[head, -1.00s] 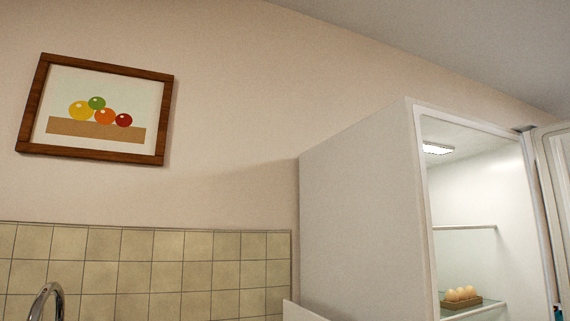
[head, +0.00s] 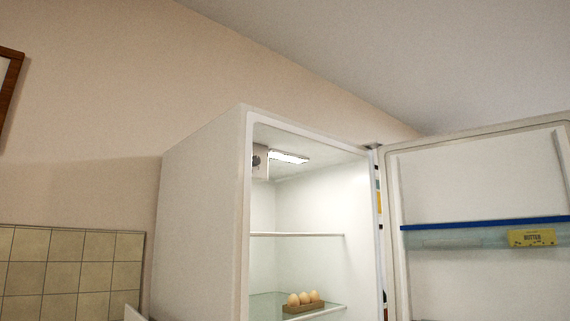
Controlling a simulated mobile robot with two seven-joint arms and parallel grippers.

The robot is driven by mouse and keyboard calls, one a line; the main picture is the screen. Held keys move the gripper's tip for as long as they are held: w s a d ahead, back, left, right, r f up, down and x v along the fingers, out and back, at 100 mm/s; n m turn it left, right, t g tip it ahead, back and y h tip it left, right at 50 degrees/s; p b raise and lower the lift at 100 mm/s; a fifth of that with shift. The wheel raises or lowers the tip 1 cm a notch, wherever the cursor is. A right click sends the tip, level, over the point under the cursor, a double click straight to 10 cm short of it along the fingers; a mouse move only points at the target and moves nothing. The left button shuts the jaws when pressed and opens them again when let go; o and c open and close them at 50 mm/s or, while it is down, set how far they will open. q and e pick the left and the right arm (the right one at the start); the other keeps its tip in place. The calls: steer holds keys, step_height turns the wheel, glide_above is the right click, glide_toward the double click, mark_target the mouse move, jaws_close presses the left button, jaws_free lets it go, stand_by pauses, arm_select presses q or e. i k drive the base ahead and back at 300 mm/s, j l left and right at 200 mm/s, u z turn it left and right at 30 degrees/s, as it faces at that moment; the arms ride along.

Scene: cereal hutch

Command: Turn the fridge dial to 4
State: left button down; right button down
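The fridge (head: 203,205) stands with its door (head: 480,178) swung open to the right. A small box with a dark round dial (head: 256,161) is at the upper left inside the fridge, beside the lit lamp (head: 288,157). The dial is partly cut off by the fridge's front edge, and its numbers are too small to read. Neither of my grippers shows in the head view.
A carton of eggs (head: 303,307) sits on a glass shelf, below an upper shelf (head: 297,235). A butter pack (head: 531,238) is in the blue-edged door shelf (head: 484,223). Tiles (head: 68,270) cover the wall at left. The open fridge front looks clear.

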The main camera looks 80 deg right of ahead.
mark_target(255, 159)
steer(key=z, duration=1.55)
steer(key=i+l, duration=0.3)
steer(key=l, duration=0.15)
steer(key=i+l+z, duration=0.15)
steer(key=i+l, duration=0.15)
steer(key=l, duration=0.2)
steer(key=i+l, duration=0.3)
steer(key=l, duration=0.15)
steer(key=k+j, duration=0.1)
steer(key=k, duration=0.3)
steer(key=i+j+u, duration=0.1)
steer(key=i, duration=0.4)
